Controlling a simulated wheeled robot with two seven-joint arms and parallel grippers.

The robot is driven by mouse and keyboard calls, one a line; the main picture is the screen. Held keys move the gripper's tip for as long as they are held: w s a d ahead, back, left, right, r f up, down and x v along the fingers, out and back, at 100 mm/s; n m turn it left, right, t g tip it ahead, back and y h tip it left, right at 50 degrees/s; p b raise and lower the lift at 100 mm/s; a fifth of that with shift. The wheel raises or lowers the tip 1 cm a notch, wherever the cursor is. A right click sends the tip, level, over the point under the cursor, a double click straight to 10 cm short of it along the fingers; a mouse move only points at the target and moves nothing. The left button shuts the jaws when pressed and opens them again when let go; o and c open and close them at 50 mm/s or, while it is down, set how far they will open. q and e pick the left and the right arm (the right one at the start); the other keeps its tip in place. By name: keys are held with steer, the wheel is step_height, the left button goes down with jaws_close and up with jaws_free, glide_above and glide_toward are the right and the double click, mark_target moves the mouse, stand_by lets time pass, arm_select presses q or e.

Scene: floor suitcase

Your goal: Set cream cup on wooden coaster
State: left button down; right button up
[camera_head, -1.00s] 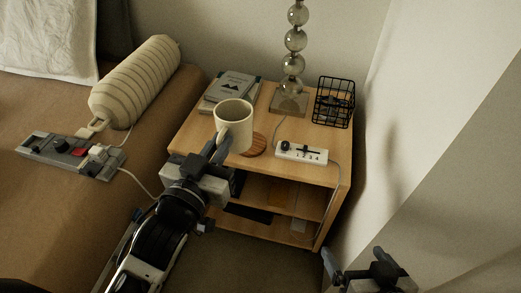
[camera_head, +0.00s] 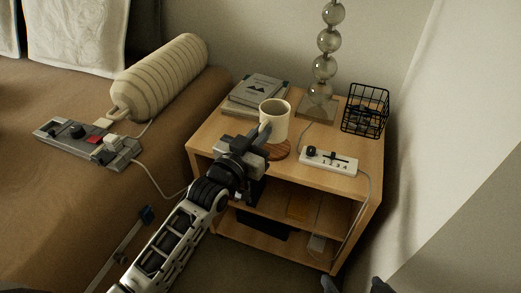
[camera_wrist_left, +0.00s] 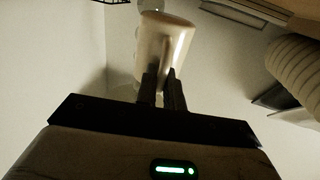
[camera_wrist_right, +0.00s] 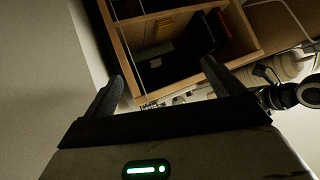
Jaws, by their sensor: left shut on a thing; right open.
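The cream cup (camera_head: 274,120) is upright over the nightstand top in the head view, and it also shows in the left wrist view (camera_wrist_left: 165,45). My left gripper (camera_head: 263,139) is shut on the cup at its handle side. The round wooden coaster (camera_head: 279,151) shows below and just right of the cup, partly hidden by the cup and gripper. I cannot tell whether the cup's base touches the coaster. My right gripper (camera_wrist_right: 160,82) is open and empty in the right wrist view, low in front of the nightstand's shelves.
On the nightstand (camera_head: 212,139) stand books (camera_head: 258,90), a glass-ball lamp (camera_head: 323,68), a black wire basket (camera_head: 365,110) and a white switch strip (camera_head: 329,160). A bed with a striped bolster (camera_head: 160,75) and a grey control panel (camera_head: 88,142) is at left. A wall closes the right.

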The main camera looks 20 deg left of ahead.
arm_select(q)
steer(key=shift+w+a+f, duration=0.1)
steer(key=shift+w+f, duration=0.3)
step_height(320, 180, down, 3)
steer(key=shift+w+r+b, duration=0.1)
steer(key=shift+r+b, duration=0.1)
steer(key=shift+b, duration=0.6)
steer(key=shift+f, duration=0.35)
arm_select(e)
steer(key=shift+a+r+t+y, duration=0.2)
steer(key=shift+r+t, duration=0.2)
steer(key=shift+r, duration=0.2)
steer(key=shift+a+r+t+y, duration=0.1)
steer(key=shift+a+r+t, duration=0.05)
steer(key=shift+r+t, duration=0.35)
arm_select(q)
steer(key=shift+f, duration=0.1)
steer(key=c, duration=1.5)
jaws_free()
arm_select(e)
steer(key=shift+w+d, duration=0.1)
